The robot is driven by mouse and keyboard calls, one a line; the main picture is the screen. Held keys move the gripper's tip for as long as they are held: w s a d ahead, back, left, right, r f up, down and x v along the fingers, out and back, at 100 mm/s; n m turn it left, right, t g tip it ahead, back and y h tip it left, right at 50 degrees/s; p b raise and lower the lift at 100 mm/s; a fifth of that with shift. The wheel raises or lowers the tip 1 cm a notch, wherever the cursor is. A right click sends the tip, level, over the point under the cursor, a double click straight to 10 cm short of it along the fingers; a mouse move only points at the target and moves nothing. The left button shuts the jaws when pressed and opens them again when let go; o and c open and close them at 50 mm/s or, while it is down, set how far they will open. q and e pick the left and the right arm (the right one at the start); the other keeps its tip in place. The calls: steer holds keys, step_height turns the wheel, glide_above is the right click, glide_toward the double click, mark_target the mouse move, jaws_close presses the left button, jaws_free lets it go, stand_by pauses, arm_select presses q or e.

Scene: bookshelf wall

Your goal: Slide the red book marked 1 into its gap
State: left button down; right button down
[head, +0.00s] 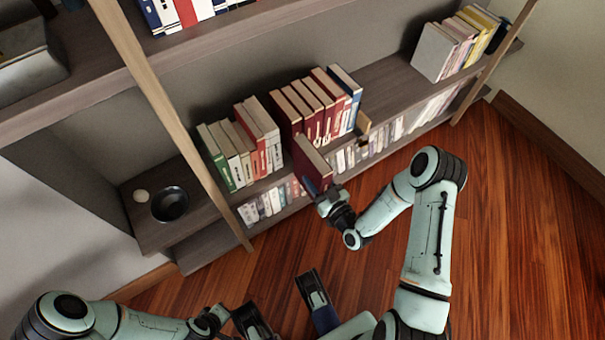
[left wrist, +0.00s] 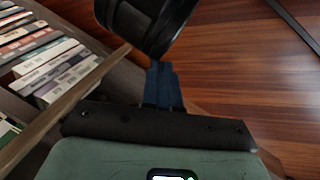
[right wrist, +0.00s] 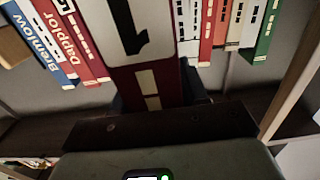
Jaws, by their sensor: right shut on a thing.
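The red book marked 1 (head: 312,160) stands out in front of the middle shelf's book row, tilted in the picture. In the right wrist view its spine (right wrist: 148,85) carries a white label with a black 1. My right gripper (head: 322,192) is shut on its spine end. The gap is mostly hidden behind the book; it seems to lie between the dark red books (head: 312,100) and the white and red books (head: 258,130). I cannot tell whether the book's far edge has entered it. My left gripper (left wrist: 160,72) is low over the floor, its blue fingers together and empty.
A wooden block (head: 364,124) stands right of the blue book. Below is a shelf of small cases (head: 270,202). A slanted wooden post (head: 175,125) crosses the shelves at left. A dark bowl (head: 169,204) sits beyond it. The floor (head: 500,220) at right is clear.

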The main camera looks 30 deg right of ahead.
mark_target(307, 172)
arm_select(q)
steer(key=shift+w+a, duration=0.15)
steer(key=shift+w, duration=0.05)
arm_select(e)
steer(key=shift+f, duration=0.1)
steer(key=shift+s, duration=0.1)
arm_select(q)
steer(key=shift+f, duration=0.1)
